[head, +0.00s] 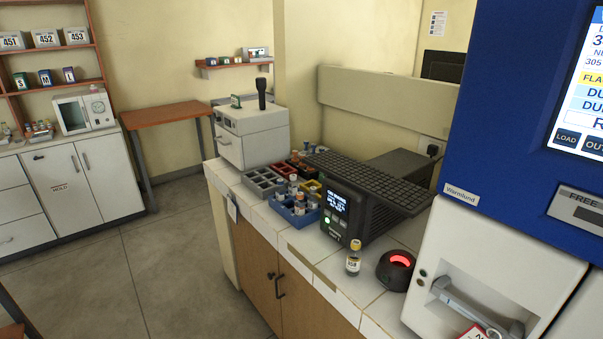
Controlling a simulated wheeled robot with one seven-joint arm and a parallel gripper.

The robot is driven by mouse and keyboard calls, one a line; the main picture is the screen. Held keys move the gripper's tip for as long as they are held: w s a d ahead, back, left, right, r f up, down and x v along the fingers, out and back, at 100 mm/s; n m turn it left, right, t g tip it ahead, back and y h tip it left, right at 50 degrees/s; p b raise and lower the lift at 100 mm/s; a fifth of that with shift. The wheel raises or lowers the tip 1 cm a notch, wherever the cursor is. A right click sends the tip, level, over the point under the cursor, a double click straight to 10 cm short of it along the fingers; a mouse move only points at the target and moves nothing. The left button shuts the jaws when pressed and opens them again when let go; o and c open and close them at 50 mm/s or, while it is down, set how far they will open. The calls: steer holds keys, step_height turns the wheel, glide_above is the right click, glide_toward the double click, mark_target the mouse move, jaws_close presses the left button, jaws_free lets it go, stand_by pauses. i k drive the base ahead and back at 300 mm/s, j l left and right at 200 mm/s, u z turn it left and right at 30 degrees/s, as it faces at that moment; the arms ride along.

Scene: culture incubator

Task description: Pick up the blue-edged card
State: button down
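No card with a clearly blue edge can be made out in the head view. A small pale card (232,210) hangs at the left front edge of the white-tiled counter; it is too small to tell the colour of its edge. A white tag with red on it (474,333) shows at the bottom right, partly cut off, below the handle of the white incubator door. My gripper is not in view.
The tiled counter (298,238) holds blue, grey, red and yellow racks, a black device with a screen (338,212), a yellow-labelled vial (353,262) and a red-lit round device (396,271). A blue-and-white incubator (480,110) stands at right. Floor at left is clear.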

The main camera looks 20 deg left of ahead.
mark_target(232, 209)
steer(key=i+j+u, duration=0.2)
steer(key=i+j, duration=0.2)
steer(key=i+j+u, duration=0.2)
steer(key=i+j, duration=0.2)
steer(key=i+j+u, duration=0.15)
steer(key=i+j, duration=0.2)
steer(key=i+j+u, duration=0.2)
steer(key=i, duration=0.35)
steer(key=i+j+u, duration=0.2)
steer(key=i, duration=0.25)
steer(key=i+j+u, duration=0.2)
steer(key=i, duration=0.3)
